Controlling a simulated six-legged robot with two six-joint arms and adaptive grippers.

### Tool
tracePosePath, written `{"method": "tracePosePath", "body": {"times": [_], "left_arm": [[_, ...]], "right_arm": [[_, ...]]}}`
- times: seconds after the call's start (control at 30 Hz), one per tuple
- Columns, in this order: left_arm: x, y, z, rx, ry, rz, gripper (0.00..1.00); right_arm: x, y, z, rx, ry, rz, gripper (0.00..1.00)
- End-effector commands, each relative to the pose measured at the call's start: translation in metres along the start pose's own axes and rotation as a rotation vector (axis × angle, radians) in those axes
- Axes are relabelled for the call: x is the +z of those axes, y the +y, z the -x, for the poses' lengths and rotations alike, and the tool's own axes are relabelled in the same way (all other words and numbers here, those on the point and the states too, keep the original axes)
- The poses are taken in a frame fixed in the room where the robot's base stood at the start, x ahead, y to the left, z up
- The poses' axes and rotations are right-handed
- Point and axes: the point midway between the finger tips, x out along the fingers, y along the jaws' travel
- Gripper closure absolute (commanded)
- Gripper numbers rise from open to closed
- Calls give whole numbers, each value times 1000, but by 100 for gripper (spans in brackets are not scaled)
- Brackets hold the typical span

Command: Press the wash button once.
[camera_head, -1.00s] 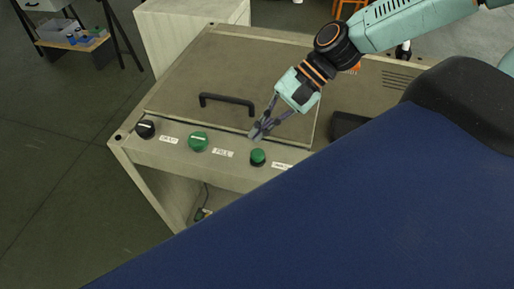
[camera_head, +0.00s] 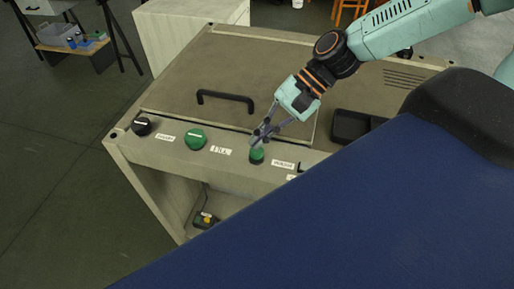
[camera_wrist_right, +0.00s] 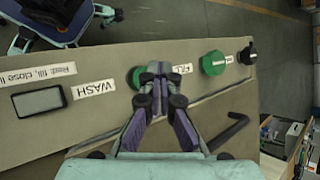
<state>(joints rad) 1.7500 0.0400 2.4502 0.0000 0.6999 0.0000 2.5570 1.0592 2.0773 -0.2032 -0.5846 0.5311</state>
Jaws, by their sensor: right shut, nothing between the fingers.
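The wash button (camera_head: 257,157) is a round green button on the front panel of a beige machine. The label "WASH" (camera_wrist_right: 93,90) is beside it in the right wrist view, where the button (camera_wrist_right: 134,78) is partly covered by my fingers. My right gripper (camera_head: 258,142) is shut and empty, its fingertips at the button's upper edge in the head view. In the right wrist view the right gripper (camera_wrist_right: 154,72) points at the button. I cannot tell whether the tips touch it. My left gripper is not in view.
A green knob (camera_head: 195,139) and a black knob (camera_head: 141,127) sit left of the button on the panel (camera_head: 176,157). A black handle (camera_head: 226,97) stands up from the lid behind. A black recessed tray (camera_head: 350,126) is at right.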

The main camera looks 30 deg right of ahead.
Motion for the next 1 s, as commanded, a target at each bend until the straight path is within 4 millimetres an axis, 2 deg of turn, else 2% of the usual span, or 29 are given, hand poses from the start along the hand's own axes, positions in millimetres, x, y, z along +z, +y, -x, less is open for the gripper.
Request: {"method": "tracePosePath", "body": {"times": [0.73, 1.0], "left_arm": [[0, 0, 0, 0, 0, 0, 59], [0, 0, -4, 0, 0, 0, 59]], "right_arm": [[0, 0, 0, 0, 0, 0, 100], [-4, 5, -6, 1, 0, -1, 100]]}}
